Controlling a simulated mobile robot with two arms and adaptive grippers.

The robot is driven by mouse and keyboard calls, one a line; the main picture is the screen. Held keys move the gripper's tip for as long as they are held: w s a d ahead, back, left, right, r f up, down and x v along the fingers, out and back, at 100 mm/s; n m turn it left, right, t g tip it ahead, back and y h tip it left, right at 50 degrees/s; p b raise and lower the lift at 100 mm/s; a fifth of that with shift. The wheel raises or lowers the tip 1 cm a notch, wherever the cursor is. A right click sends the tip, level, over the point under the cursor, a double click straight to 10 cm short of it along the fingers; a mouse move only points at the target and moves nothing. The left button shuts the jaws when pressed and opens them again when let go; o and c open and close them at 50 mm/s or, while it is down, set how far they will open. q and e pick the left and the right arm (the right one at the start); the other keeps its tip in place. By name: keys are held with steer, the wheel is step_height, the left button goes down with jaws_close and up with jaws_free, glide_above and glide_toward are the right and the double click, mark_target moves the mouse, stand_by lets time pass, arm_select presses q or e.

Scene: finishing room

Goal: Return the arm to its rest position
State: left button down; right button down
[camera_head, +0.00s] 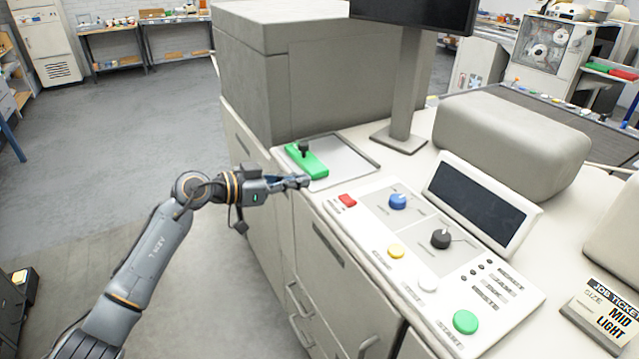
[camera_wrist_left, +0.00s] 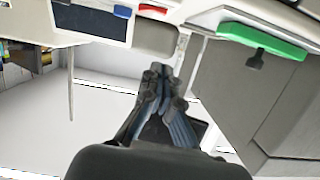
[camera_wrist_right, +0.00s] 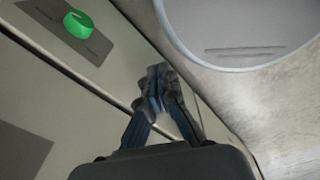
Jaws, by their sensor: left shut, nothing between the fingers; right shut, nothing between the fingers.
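My left arm reaches in from the left in the head view. Its gripper (camera_head: 304,181) is shut and empty, beside the front edge of the machine's top, close to the green block (camera_head: 308,160) with a black knob. In the left wrist view the same gripper (camera_wrist_left: 158,72) has its fingers together, and the green block (camera_wrist_left: 262,40) shows at upper right. My right gripper (camera_wrist_right: 155,74) shows only in the right wrist view. It is shut and empty, near a pale panel with a green knob (camera_wrist_right: 79,24).
The control panel (camera_head: 385,235) carries a red button (camera_head: 347,200), blue knob (camera_head: 398,201), black knob (camera_head: 440,238) and green button (camera_head: 465,321). A job ticket (camera_head: 608,318) stands at right. Drawer handles (camera_head: 299,299) project from the cabinet front. Open floor (camera_head: 130,110) lies left of the machine.

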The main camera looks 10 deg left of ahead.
arm_select(q)
steer(key=shift+s+a+r, duration=0.15)
steer(key=shift+s, duration=0.25)
arm_select(e)
steer(key=shift+w+a+f, duration=0.1)
steer(key=shift+a+f, duration=0.1)
steer(key=shift+a, duration=0.2)
